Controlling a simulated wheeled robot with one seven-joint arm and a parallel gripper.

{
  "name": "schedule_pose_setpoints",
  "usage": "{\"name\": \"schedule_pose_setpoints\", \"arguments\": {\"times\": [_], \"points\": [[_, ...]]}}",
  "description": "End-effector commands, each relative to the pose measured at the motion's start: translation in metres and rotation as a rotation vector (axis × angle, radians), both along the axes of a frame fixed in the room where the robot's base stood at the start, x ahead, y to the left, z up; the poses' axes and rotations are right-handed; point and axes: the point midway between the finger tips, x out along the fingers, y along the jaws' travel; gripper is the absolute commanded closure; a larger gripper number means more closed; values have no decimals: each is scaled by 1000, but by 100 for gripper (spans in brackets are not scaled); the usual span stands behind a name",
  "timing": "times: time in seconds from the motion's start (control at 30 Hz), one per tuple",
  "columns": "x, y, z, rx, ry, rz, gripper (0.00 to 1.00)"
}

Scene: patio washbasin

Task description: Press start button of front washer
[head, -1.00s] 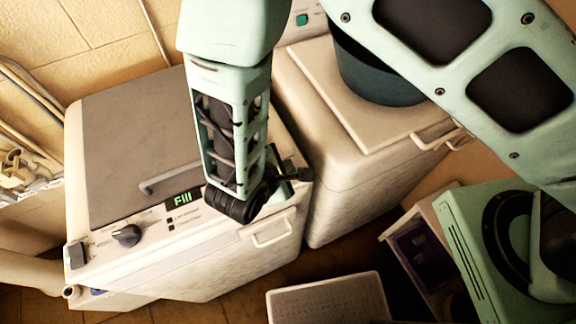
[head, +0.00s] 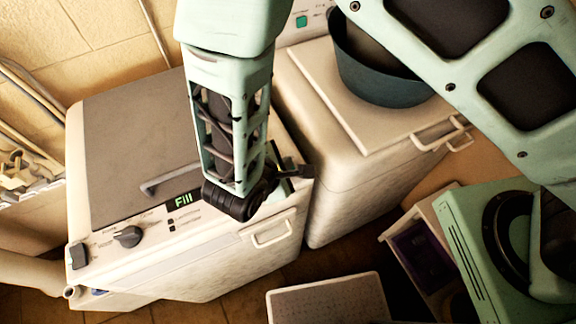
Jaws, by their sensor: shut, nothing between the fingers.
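The front washer (head: 130,140) is the white machine at left with a closed grey lid. Which control is the start button cannot be told; my arm covers the panel's right part. My gripper (head: 289,176) is a small dark shape at the washer's front right corner, mostly hidden behind my wrist. It looks shut and empty. Whether it touches the panel cannot be told.
A second white machine (head: 345,195) stands close at right, with a dark blue tub (head: 378,75) on its lid. A white handle (head: 273,232) juts from the washer's front. A pale box (head: 330,300) lies at the bottom. Pipes run along the left wall.

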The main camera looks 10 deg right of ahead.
Motion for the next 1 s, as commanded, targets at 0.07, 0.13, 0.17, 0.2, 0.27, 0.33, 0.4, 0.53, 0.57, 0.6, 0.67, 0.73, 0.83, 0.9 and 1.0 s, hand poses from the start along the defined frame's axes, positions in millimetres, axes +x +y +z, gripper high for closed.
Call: {"name": "schedule_pose_setpoints", "arguments": {"times": [0.07,0.13,0.17,0.2,0.27,0.33,0.4,0.53,0.57,0.6,0.67,0.73,0.83,0.9,1.0], "points": [[0,0,1,0,0,0,100],[0,0,1,0,0,0,100],[0,0,1,-1,0,1,100],[0,0,1,-1,0,1,100],[0,0,1,-1,0,1,100],[0,0,2,-1,0,1,100],[0,0,5,0,0,0,100],[0,0,15,-1,0,1,100],[0,0,18,-1,0,1,100],[0,0,22,-1,0,1,100],[0,0,28,0,0,0,100],[0,0,35,-1,0,1,100],[0,0,44,0,0,2,100],[0,0,49,0,1,1,100],[0,0,51,-1,1,0,100]]}}
